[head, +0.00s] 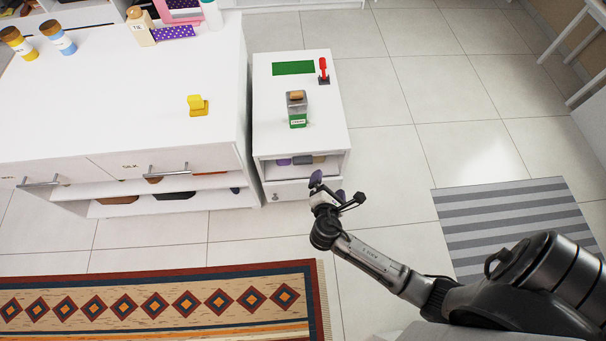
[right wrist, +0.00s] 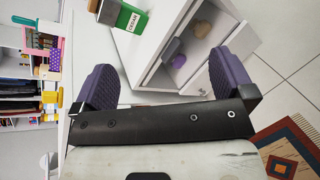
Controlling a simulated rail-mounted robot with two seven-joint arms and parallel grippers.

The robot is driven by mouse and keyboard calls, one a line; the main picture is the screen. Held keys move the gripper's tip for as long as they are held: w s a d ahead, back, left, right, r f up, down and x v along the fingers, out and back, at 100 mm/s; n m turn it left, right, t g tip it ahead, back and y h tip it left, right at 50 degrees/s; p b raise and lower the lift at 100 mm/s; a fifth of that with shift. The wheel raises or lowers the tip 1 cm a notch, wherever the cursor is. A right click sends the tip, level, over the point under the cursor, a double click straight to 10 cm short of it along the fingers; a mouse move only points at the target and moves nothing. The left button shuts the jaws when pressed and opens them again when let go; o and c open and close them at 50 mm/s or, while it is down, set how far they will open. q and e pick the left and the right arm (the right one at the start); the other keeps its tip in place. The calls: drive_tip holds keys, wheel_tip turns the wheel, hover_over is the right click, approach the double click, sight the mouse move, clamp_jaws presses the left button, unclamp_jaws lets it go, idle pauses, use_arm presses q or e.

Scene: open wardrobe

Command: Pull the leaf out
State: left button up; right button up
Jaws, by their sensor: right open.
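A small white cabinet (head: 270,110) stands right of the large white island; it also shows in the right wrist view (right wrist: 135,50). I cannot tell any separate leaf apart from its top and front panels. Under its top is an open shelf with a few purple and brown items (head: 284,161). Below is a low front panel with a small round knob (head: 275,197). My right gripper (head: 329,187) is open and empty, just in front of the cabinet's lower right front. In the right wrist view, its purple fingers (right wrist: 164,78) are wide apart, with the cabinet beyond them. My left gripper is not in view.
The white island (head: 100,90) with drawers stands at left. A patterned rug (head: 160,305) and a striped mat (head: 500,215) lie on otherwise clear tiles.

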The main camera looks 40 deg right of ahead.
sight(303, 164)
drive_tip(key=w+a+f+n+t+b, duration=0.1)
drive_tip(key=w+f+n+b, duration=0.15)
drive_tip(key=f+b, duration=0.3)
drive_tip(key=w+f+n+t+b, duration=0.2)
drive_tip(key=f+n+b, duration=0.2)
drive_tip(key=f, duration=0.2)
drive_tip(key=w+a+f+n+t+b, duration=0.1)
drive_tip(key=w+f+n+b, duration=0.15)
drive_tip(key=f+b, duration=0.3)
drive_tip(key=w+d+b, duration=0.2)
drive_tip(key=w, duration=0.1)
drive_tip(key=w+d+f+n+b, duration=0.1)
drive_tip(key=w+d+b, duration=0.1)
drive_tip(key=w, duration=0.1)
drive_tip(key=w+d+n+t+b, duration=0.1)
drive_tip(key=w+d+b, duration=0.1)
drive_tip(key=w+d, duration=0.1)
drive_tip(key=shift+w+f, duration=0.3)
drive_tip(key=shift+w, duration=0.3)
drive_tip(key=shift+b+x, duration=0.3)
drive_tip(key=shift+x, duration=0.55)
drive_tip(key=shift+r, duration=0.1)
